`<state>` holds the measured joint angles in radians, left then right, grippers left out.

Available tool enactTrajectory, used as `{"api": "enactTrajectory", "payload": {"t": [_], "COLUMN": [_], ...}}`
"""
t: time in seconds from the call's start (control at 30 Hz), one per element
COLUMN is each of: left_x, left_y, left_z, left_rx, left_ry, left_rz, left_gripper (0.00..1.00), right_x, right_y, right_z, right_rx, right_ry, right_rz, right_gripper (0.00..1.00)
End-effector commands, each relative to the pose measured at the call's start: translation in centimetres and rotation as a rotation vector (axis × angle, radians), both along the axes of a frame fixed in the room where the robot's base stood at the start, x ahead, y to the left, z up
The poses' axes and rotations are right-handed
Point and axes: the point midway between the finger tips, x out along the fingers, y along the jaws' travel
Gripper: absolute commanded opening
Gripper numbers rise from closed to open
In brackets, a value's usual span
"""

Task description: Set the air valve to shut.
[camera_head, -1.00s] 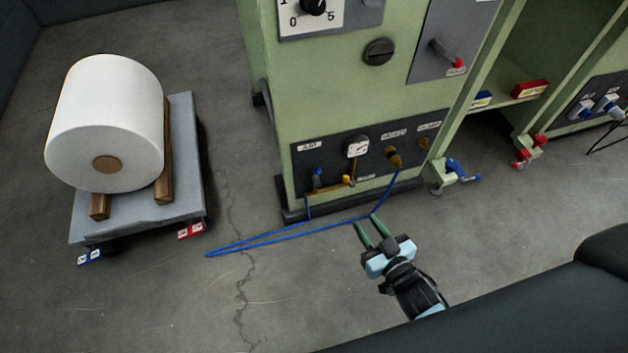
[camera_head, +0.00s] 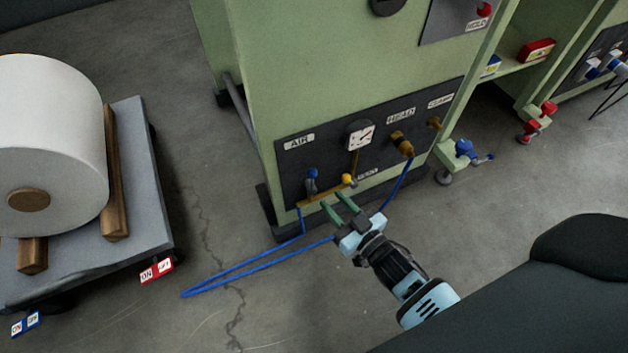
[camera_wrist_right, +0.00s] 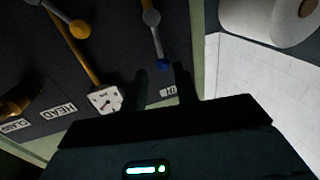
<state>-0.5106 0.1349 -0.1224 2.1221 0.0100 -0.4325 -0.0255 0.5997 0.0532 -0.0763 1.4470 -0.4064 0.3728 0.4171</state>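The air valve (camera_head: 312,182) is a grey lever with a blue knob, on the dark panel under the AIR label (camera_head: 299,142). Its blue knob (camera_wrist_right: 164,64) also shows in the right wrist view, where the lever points toward the AIR label and the knob appears between my fingers. My right gripper (camera_head: 333,201) is open, its two green fingers apart, in front of the panel's lower edge. Nothing shows between the fingers in the head view, and I cannot tell whether they touch anything. My left gripper is not in view.
A yellow-knobbed valve (camera_head: 348,180) sits right of the air valve, below a white gauge (camera_head: 360,136). A blue hose (camera_head: 250,263) loops over the floor from the panel. A cart (camera_head: 145,200) carrying a white roll (camera_head: 45,135) stands left.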

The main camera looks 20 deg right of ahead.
Motion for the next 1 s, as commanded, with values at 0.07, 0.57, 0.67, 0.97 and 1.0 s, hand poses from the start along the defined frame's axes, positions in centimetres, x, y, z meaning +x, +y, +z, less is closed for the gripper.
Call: {"api": "enactTrajectory", "payload": {"t": [0.07, 0.57, 0.67, 0.97, 1.0], "left_x": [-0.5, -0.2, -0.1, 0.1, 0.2], "left_y": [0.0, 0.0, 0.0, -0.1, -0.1], "left_z": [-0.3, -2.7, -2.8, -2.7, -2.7], "left_rx": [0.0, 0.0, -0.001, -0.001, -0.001], "left_ry": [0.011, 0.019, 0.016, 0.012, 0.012], "left_rz": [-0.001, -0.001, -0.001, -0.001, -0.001], "left_gripper": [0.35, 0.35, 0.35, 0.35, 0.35], "right_x": [0.7, 6.9, 7.2, 7.3, 7.3], "right_y": [0.2, 1.6, 1.7, 1.8, 1.8], "right_z": [-0.1, -0.2, -0.1, 0.0, 0.0], "right_rx": [0.0, 0.001, 0.0, 0.0, 0.0], "right_ry": [-0.002, 0.001, 0.001, 0.001, 0.001], "right_rz": [0.001, 0.0, 0.0, 0.0, 0.0], "right_gripper": [0.3, 0.3, 0.3, 0.26, 0.21]}}
